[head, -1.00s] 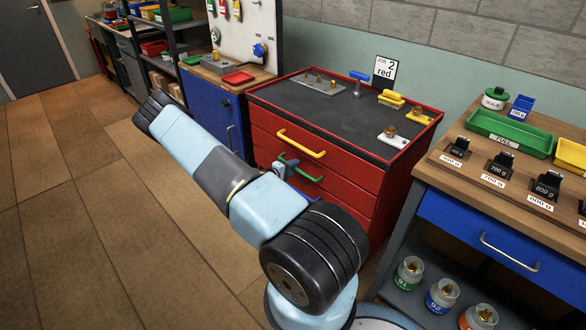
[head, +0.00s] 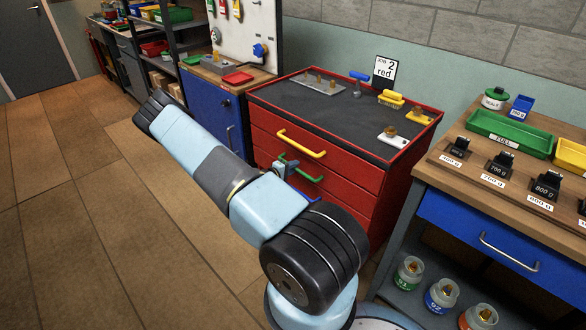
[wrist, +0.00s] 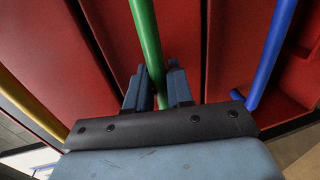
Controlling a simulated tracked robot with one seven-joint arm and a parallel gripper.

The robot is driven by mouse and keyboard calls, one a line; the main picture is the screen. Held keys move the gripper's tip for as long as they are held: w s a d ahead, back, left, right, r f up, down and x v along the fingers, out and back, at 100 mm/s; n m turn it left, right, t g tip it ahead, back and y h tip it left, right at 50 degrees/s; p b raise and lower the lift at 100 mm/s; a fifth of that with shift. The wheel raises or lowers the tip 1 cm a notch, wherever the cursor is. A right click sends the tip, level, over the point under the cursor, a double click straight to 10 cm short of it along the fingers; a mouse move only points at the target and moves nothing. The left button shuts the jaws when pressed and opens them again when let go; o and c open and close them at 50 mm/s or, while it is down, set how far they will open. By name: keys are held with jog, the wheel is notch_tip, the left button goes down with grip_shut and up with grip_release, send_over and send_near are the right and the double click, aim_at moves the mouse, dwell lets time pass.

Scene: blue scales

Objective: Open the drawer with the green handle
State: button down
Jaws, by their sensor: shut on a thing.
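The green handle (head: 312,178) is on the middle drawer (head: 345,192) of the red cabinet, between a yellow handle above and a blue handle below. The drawer front looks about flush with its neighbours in the head view. My gripper (head: 284,168) is at the green handle. In the wrist view the green handle (wrist: 147,45) runs between the two fingers of my gripper (wrist: 158,85), which are shut on it. My arm hides part of the lower cabinet in the head view.
The yellow handle (head: 300,143) is just above, and the blue handle (wrist: 268,50) is close on the right in the wrist view. A workbench with a blue drawer (head: 480,240) stands at the right. Open floor (head: 90,220) lies to the left.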

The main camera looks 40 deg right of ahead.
jog(key=shift+a+f, duration=0.15)
jog(key=shift+a, duration=0.05)
